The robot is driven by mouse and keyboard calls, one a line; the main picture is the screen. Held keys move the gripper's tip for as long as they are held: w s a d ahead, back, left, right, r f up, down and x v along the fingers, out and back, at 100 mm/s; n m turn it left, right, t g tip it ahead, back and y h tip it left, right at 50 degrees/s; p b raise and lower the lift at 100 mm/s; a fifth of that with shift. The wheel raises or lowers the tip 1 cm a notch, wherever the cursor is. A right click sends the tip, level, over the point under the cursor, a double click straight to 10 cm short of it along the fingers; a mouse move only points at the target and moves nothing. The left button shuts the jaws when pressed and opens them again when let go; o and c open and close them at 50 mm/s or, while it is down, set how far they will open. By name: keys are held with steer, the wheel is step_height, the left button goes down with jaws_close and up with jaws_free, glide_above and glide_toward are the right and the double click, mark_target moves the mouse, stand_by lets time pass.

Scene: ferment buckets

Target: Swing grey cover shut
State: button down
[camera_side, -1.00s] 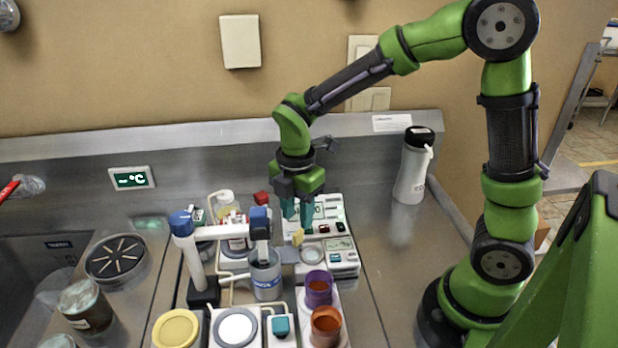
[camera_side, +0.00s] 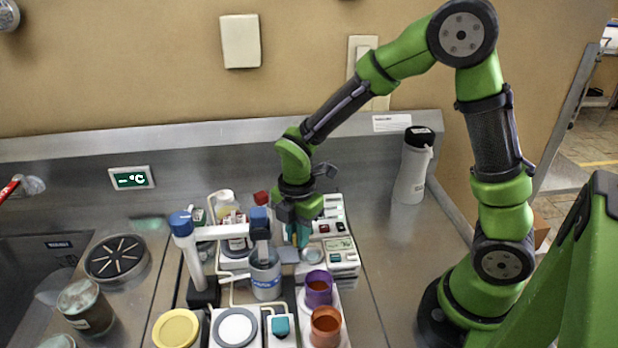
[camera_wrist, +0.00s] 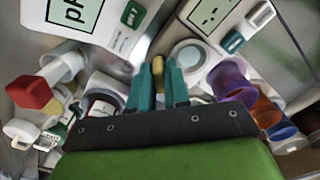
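The grey cover (camera_side: 289,255) stands open on the right side of the grey bucket (camera_side: 266,280), under the stirrer arm, in the side view. A small yellow tab (camera_wrist: 157,68), which seems to belong to the cover, shows between the teal fingertips in the wrist view. My gripper (camera_side: 299,240) points down just above the cover, and it shows in the wrist view (camera_wrist: 163,82). Its fingers are close together with the tab filling the narrow gap, so it looks shut on the tab. The fingers hide the tab in the side view.
A blue-and-white stirrer stand (camera_side: 188,240) reaches over the bucket. A purple cup (camera_side: 318,288) and an orange cup (camera_side: 326,325) stand to the right. A scale (camera_side: 342,255) and a red-capped container (camera_wrist: 30,92) are close by. Bare steel lies farther right.

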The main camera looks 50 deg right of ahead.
steer(key=shift+n, duration=0.3)
steer(key=n, duration=0.3)
steer(key=shift+n, duration=0.4)
steer(key=n, duration=1.3)
steer(key=shift+n, duration=0.3)
stand_by(0.4)
steer(key=c, duration=1.2)
jaws_free()
steer(key=shift+r, duration=0.15)
